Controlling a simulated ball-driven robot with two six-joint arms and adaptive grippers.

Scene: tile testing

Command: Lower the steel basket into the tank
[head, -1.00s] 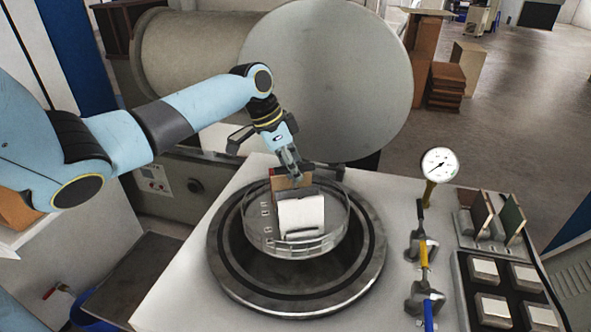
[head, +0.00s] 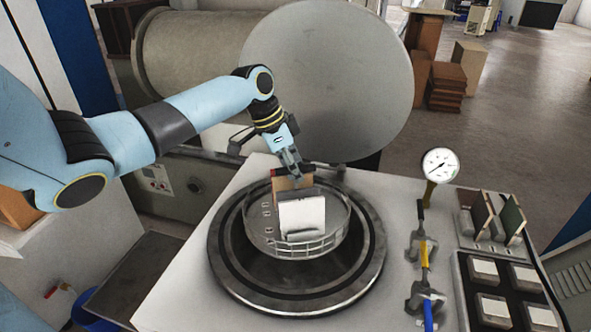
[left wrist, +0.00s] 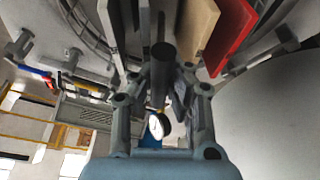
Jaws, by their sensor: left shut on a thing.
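The steel basket (head: 296,247) is a round wire basket with tiles standing in it: a white one (head: 302,216) in front and brown and red ones behind. It hangs level over the round opening of the tank (head: 232,270), its lower part around the height of the dark-grey rim. My left gripper (head: 292,180) comes down at the basket's back. In the left wrist view its fingers (left wrist: 162,88) are shut on a dark upright bar, which I take for the basket's handle. The basket's underside is partly hidden. My right gripper is in no view.
A large round lid (head: 330,85) stands open behind the tank. A pressure gauge (head: 440,165) and valves with yellow (head: 424,254) and blue levers stand at the right. Tile holders (head: 492,222) and a black tray (head: 480,268) of pale tiles lie farther right.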

